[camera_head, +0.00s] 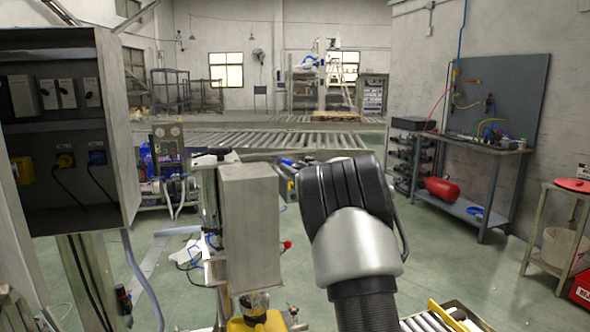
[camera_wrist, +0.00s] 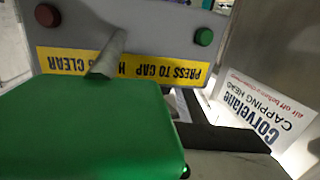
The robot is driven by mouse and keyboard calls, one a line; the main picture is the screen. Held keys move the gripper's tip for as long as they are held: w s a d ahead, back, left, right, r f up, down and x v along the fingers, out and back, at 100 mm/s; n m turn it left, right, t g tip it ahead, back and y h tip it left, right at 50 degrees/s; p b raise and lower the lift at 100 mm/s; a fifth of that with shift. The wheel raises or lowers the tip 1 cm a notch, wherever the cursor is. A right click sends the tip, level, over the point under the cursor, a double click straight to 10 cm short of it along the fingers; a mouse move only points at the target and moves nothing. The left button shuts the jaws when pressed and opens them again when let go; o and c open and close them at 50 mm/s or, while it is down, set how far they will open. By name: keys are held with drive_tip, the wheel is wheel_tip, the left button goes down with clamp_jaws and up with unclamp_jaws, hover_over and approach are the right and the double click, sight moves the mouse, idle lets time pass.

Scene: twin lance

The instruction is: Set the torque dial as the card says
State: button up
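I cannot make out a torque dial or a setting card for it in either view. In the wrist view a large green block (camera_wrist: 95,130) fills the lower left, close to the camera. Behind it a grey panel (camera_wrist: 130,35) carries a red button (camera_wrist: 47,15), a green button (camera_wrist: 204,37) and a yellow strip (camera_wrist: 60,61) reading "PRESS TO CAP", upside down. A grey rod (camera_wrist: 108,55) stands out from the panel. A white label (camera_wrist: 262,108) reads "Corvelane CAPPING HEAD". In the head view my arm hides most of my gripper; its fingertips are not clear in either view.
A grey metal box (camera_head: 250,225) stands left of my arm. An open cabinet (camera_head: 118,130) with switches and plugs is at the left. A workbench (camera_head: 470,145) with a red cylinder (camera_head: 443,188) below stands at the right. Roller conveyors (camera_head: 290,140) cross behind.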

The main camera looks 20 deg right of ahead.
drive_tip(key=c, duration=0.8)
drive_tip(key=shift+o, duration=0.2)
drive_tip(key=m+h+b, duration=0.1)
drive_tip(key=b, duration=0.1)
drive_tip(key=h+b, duration=0.1)
drive_tip(key=shift+a+f+m+h+b, duration=0.1)
drive_tip(key=shift+f+m+h+b, duration=0.15)
drive_tip(key=shift+m+h+b, duration=0.15)
drive_tip(key=shift+r+m+h+b, duration=0.3)
drive_tip(key=shift+m+h+b, duration=0.4)
drive_tip(key=shift+h+b, duration=0.4)
drive_tip(key=o, duration=1)
drive_tip(key=shift+o, duration=0.2)
drive_tip(key=s+a, duration=0.1)
drive_tip(key=s, duration=1.6)
drive_tip(key=shift+s+a+p, duration=0.2)
drive_tip(key=shift+a+p, duration=0.1)
drive_tip(key=shift+p, duration=0.05)
